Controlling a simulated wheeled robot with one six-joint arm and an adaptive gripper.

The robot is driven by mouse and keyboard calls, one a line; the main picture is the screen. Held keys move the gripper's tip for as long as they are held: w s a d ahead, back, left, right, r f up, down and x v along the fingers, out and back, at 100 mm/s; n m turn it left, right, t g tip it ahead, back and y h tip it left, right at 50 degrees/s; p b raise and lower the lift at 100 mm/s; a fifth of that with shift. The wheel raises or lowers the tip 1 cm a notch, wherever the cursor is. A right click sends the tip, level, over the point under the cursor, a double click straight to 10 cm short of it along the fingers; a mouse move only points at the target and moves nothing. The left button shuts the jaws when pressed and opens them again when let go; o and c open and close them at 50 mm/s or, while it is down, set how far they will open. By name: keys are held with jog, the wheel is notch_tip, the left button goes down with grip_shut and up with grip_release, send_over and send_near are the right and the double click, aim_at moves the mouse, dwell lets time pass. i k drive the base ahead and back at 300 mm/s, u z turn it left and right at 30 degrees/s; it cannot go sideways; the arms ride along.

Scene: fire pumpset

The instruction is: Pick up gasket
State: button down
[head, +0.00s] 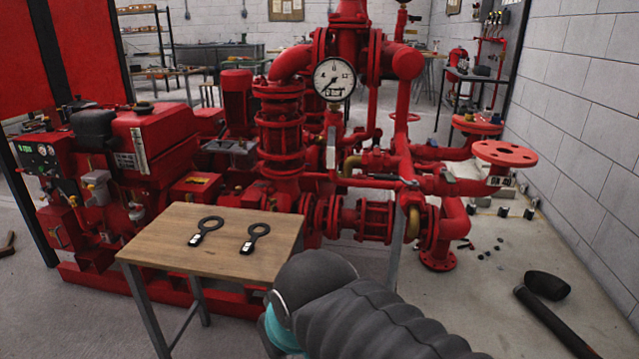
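Two flat black ring gaskets with handle-like tabs lie apart on a small wooden-topped table. The left gasket (210,223) has a white label on its tab, which points down and left. The right gasket (259,229) looks slightly smaller, and its tab also has a white label. The table (165,238) has grey metal legs. My dark grey arm comes in from the bottom right and ends near the table's front right corner, with a teal part below. My gripper does not show, so I cannot tell its state.
A red pumpset (280,140) with pipes and a round gauge (334,79) stands close behind the table. A red engine unit (150,150) is at the left. A dark long-handled object (548,286) is at the lower right.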

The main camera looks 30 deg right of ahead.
aim_at(197, 240)
jog(key=z, duration=1.5)
jog(key=k, duration=0.4)
jog(key=z, duration=0.45)
jog(key=i, duration=0.5)
jog(key=u, duration=1.5)
jog(key=i, duration=0.7)
jog(key=z, duration=0.2)
